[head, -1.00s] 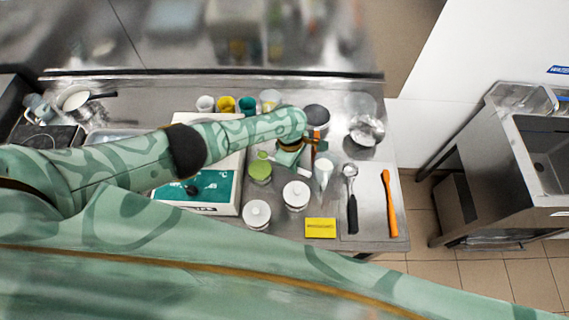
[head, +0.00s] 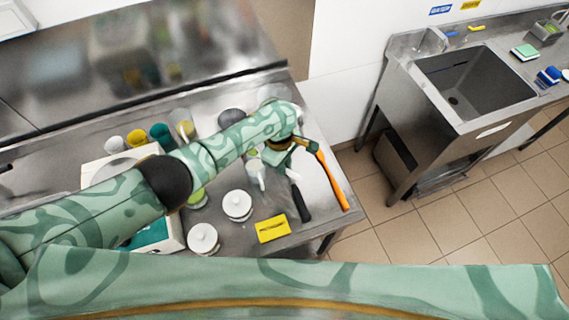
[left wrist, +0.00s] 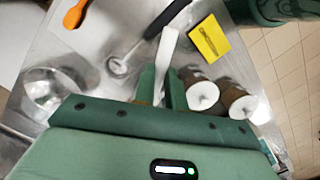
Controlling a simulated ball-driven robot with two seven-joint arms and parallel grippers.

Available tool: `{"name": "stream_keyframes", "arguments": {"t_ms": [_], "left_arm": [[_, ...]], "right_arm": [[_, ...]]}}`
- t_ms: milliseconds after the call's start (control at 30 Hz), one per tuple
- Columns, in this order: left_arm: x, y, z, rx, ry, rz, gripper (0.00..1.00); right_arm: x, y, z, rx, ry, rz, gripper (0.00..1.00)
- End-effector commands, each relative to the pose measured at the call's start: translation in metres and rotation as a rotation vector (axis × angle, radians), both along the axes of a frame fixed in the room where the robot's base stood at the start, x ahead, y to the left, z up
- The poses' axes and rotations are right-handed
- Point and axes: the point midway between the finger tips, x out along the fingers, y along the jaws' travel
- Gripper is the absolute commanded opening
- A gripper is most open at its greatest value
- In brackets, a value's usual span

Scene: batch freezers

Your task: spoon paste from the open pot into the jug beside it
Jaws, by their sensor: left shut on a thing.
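My left gripper (head: 290,158) is over the right end of the steel bench. It is shut on a slim white utensil, probably the spoon (left wrist: 168,47), which sticks out from between the fingers in the left wrist view. A pot with a green top (head: 197,198), perhaps the open one, is partly hidden by my arm. I cannot see its contents clearly. My right gripper is out of view.
Two white-lidded jars (head: 238,206) stand near a yellow card (head: 273,229). A black-handled tool (head: 301,205) and an orange tool (head: 334,182) lie at the right end. A metal bowl (left wrist: 52,92) is close in the left wrist view. A sink (head: 470,85) stands farther right.

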Motion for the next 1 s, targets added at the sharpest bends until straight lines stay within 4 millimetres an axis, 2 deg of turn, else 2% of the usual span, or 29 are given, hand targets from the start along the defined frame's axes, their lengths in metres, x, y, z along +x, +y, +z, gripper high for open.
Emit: {"name": "stream_keyframes", "arguments": {"t_ms": [100,200,700,767,1000], "left_arm": [[-0.005,0.005,-0.001,-0.054,-0.088,-0.002,0.0],[-0.008,0.007,-0.005,-0.108,-0.171,-0.001,0.0],[-0.018,0.012,-0.011,-0.272,-0.429,-0.001,0.0],[-0.025,0.015,-0.015,-0.332,-0.514,0.004,0.0],[-0.03,0.018,-0.024,-0.491,-0.77,0.004,0.0]], "right_arm": [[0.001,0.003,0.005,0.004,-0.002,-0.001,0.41],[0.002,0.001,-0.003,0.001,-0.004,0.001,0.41],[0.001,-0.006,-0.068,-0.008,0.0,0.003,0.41],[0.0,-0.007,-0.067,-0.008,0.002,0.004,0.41],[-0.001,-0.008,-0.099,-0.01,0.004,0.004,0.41]]}}
